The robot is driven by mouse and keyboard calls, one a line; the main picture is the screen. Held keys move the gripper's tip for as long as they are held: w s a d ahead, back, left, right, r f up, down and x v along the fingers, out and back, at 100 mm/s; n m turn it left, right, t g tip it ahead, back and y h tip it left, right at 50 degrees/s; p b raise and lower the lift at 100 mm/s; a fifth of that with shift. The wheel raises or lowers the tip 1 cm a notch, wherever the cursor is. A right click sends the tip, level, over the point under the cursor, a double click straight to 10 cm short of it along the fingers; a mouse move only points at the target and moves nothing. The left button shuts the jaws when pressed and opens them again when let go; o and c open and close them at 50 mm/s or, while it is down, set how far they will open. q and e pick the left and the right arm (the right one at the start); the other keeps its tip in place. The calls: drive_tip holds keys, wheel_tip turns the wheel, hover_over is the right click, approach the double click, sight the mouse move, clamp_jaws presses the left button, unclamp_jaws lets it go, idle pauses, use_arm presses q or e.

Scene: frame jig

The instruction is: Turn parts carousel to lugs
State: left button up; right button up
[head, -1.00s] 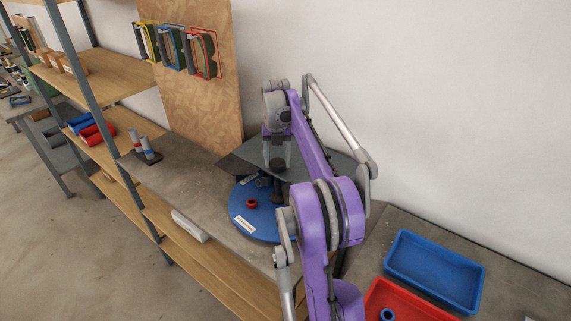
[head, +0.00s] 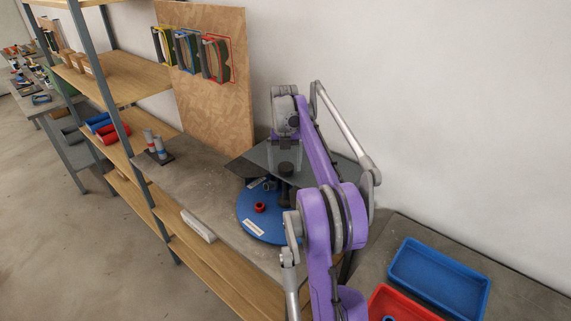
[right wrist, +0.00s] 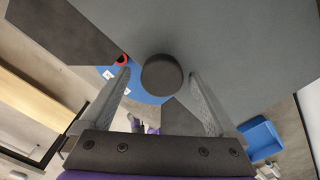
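The parts carousel is a blue round disc (head: 247,217) on the grey bench, with white labels and a red ring part (head: 260,207) on it. A dark grey angular plate (head: 330,170) sits above the disc and hides its far part. A dark round knob (head: 286,169) stands on the plate. My right gripper (head: 285,156) is over the knob. In the right wrist view the right gripper (right wrist: 161,76) is open, its fingers on either side of the knob (right wrist: 161,88) with visible gaps. My left gripper is not in view.
A blue tray (head: 438,275) and a red tray (head: 395,304) lie on the bench at right. A board with coloured holders (head: 190,52) leans on the wall.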

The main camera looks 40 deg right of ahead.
drive_tip(key=shift+r, duration=0.15)
wheel_tip(320, 180, up, 5)
drive_tip(key=shift+f+b, duration=0.1)
drive_tip(key=shift+b, duration=0.6)
use_arm(q)
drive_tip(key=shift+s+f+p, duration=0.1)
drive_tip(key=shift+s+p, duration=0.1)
drive_tip(key=shift+p, duration=0.4)
use_arm(e)
drive_tip(key=shift+r, duration=2.9)
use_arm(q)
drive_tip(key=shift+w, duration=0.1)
